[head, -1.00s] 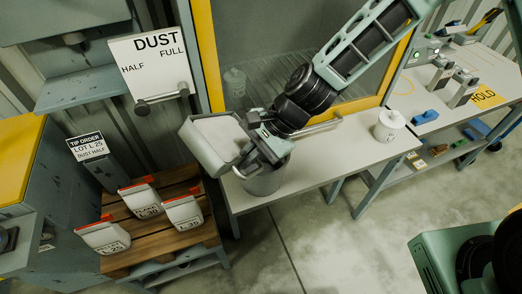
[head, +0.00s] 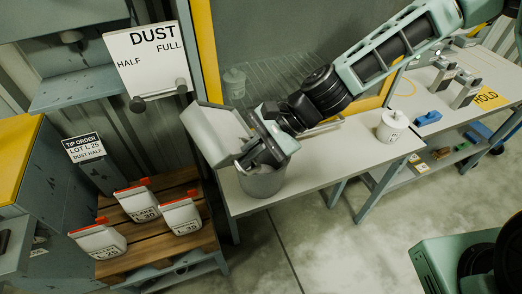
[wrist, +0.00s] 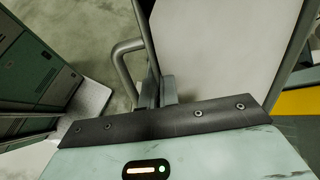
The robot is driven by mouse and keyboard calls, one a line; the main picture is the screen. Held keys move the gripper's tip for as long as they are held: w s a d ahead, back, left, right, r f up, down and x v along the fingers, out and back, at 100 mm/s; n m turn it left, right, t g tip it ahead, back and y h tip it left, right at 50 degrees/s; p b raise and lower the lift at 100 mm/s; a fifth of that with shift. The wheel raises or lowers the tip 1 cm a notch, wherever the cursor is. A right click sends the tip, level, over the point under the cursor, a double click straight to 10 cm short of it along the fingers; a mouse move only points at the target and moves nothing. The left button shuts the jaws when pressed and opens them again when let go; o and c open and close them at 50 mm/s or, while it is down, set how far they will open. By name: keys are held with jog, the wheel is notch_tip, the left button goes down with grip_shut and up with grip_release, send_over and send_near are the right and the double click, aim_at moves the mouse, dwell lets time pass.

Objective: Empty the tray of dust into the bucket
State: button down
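The tray (head: 217,132) is a pale grey shallow box with raised walls, up in the air over the left end of the bench. My gripper (head: 262,142) is shut on its handle side, and the tray is tilted steeply. The bucket (head: 262,184) is a grey metal pail standing on the bench below my gripper and the tray's lower edge. In the wrist view the tray's pale panel (wrist: 225,50) rises ahead of the fingers, with a grey bar handle (wrist: 122,58) beside it. I cannot make out dust in the tray, and the bucket's inside is mostly hidden.
The bench (head: 340,150) carries a white lidded pot (head: 391,126) at right. A wooden pallet (head: 160,240) with several labelled bags stands lower left. A yellow-framed glass panel (head: 290,50) backs the bench.

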dwell(0.4)
jog(key=shift+d+f+y+b, duration=0.1)
jog(key=shift+y+b, duration=0.3)
jog(key=shift+b, duration=0.25)
jog(key=shift+w+d+r+y+b, duration=0.1)
jog(key=shift+d+r+y+b, duration=0.1)
jog(key=shift+y+b, duration=0.35)
jog(key=shift+r, duration=0.3)
jog(key=shift+d+f+g+y+b, duration=0.2)
jog(key=shift+g+y+b, duration=0.1)
jog(key=shift+y+b, duration=0.4)
jog(key=shift+r, duration=0.1)
jog(key=shift+d+r+y+b, duration=0.1)
jog(key=shift+r+y+b, duration=0.25)
jog(key=shift+y, duration=0.2)
jog(key=shift+f, duration=0.1)
